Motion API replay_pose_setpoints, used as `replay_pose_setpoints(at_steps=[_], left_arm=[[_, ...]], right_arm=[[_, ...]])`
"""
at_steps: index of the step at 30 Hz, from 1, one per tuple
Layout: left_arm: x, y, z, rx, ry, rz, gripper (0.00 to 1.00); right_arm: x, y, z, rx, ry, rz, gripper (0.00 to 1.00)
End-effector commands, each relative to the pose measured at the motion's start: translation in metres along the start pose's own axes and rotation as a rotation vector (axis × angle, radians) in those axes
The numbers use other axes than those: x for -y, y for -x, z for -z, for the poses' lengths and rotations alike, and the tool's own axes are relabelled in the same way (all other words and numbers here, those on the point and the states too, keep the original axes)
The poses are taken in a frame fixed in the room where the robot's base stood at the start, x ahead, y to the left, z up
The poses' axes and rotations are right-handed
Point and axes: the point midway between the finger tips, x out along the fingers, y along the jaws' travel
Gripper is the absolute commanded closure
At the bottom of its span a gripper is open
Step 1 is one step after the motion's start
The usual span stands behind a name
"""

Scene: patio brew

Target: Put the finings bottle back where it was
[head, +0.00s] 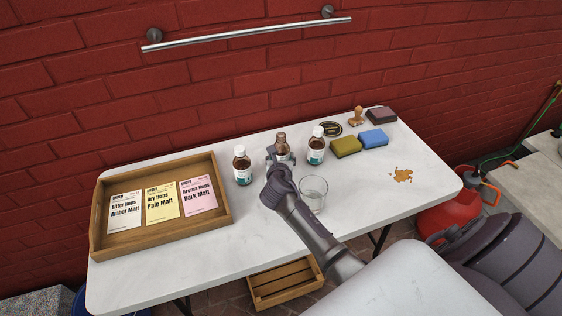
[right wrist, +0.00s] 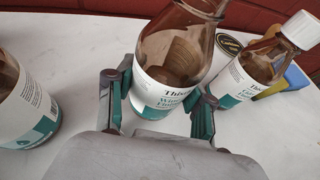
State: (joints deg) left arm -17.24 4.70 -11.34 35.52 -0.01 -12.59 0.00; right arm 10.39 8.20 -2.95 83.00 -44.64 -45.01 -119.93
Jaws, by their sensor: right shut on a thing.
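My right gripper (head: 281,158) is shut on the middle brown glass bottle (head: 281,140), which looks upright. In the right wrist view the gripper's fingers (right wrist: 160,98) sit on either side of this bottle (right wrist: 172,62); its label is white and teal, and part of the wording may read "Finings". No white cap shows on it in the head view. I cannot tell whether its base touches the table. Two similar white-capped bottles stand apart from it, one on the left (head: 242,168) and one on the right (head: 316,148). My left gripper is not in view.
A clear glass (head: 314,198) stands close beside my right arm on the white table (head: 250,230). A wooden tray (head: 225,215) with cards is on the left. Sponges (head: 373,139), a stamp (head: 356,116) and a brown spill (head: 402,175) are on the right.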

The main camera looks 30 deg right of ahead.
Motion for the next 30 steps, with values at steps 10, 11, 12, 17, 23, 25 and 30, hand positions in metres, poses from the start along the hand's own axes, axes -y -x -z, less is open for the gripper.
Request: replay_pose_setpoints(at_steps=[10,11,12,17,23,25,30], left_arm=[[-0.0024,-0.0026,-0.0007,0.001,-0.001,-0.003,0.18],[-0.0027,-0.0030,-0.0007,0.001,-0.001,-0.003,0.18],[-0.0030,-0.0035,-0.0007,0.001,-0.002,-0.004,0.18],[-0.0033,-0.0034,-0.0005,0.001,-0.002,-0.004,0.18],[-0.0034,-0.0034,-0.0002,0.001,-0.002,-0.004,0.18],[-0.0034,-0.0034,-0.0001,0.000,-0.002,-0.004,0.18],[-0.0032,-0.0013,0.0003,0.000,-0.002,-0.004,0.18]], right_arm=[[-0.0003,-0.0039,0.0084,0.002,0.000,-0.001,0.94],[-0.0003,-0.0042,0.0092,0.002,0.000,-0.001,0.94],[-0.0003,-0.0047,0.0105,0.002,0.000,-0.001,0.94],[-0.0003,-0.0049,0.0117,0.001,0.000,-0.001,0.29],[-0.0003,-0.0049,0.0115,0.001,0.000,-0.001,0.22],[-0.0003,-0.0049,0.0115,0.001,0.000,-0.001,0.22],[-0.0002,0.0001,0.0080,0.001,0.000,-0.002,0.22]])
